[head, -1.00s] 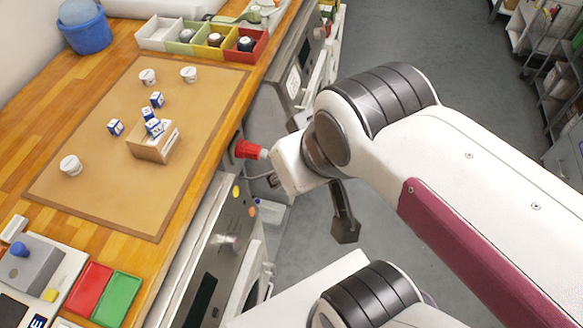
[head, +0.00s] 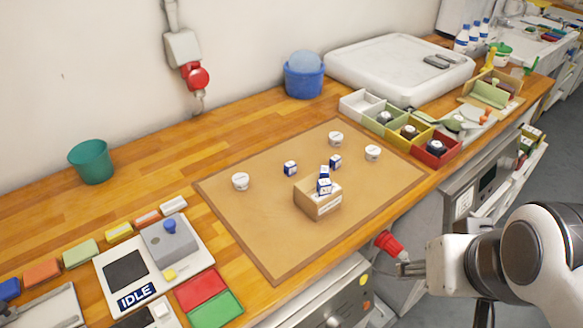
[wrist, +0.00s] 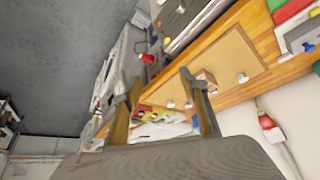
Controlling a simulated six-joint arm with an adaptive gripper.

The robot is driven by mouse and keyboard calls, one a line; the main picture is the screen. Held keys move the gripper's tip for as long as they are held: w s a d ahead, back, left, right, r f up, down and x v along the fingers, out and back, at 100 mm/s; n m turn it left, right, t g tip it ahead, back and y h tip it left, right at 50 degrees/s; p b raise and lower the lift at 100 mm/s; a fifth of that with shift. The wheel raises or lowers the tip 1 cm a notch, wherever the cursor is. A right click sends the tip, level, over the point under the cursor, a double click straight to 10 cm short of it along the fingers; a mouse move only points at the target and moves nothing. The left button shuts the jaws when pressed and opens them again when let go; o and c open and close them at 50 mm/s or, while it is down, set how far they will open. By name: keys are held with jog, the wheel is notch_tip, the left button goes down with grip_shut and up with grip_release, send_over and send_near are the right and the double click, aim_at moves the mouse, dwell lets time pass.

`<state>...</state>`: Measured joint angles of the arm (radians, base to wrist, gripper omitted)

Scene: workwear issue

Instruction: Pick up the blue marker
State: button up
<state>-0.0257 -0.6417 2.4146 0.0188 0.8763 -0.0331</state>
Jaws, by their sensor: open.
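I make out no blue marker in either view. On the tan mat (head: 250,215) in the head view stand small blue-and-white blocks; one (head: 290,168) stands left, another (head: 335,161) stands further right. More blocks (head: 324,186) are in or at the open cardboard box (head: 318,208). My gripper (wrist: 160,82) shows in the wrist view with its two fingers spread and nothing held between them. It is away from the mat, on the aisle side of the bench; its fingers are not clear in the head view.
White tubs (head: 240,181) stand on the mat. Coloured bins (head: 436,150) line its far right side. A red fitting (head: 388,243) sticks out at the bench front near my arm. A control panel (head: 150,265) is at the left, beside red and green pads (head: 200,289).

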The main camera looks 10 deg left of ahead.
jog(key=w+a+r+n, duration=0.15)
jog(key=w+a, duration=0.25)
jog(key=w, duration=0.6)
jog(key=n+y, duration=0.3)
jog(key=n, duration=0.2)
send_over(287, 164)
jog(key=s+d, duration=0.2)
jog(key=s, duration=0.1)
notch_tip(287, 164, down, 14)
jog(key=shift+r+g, duration=0.15)
jog(key=shift+g, duration=0.15)
jog(key=shift+x, duration=1.25)
jog(key=shift+d, duration=0.1)
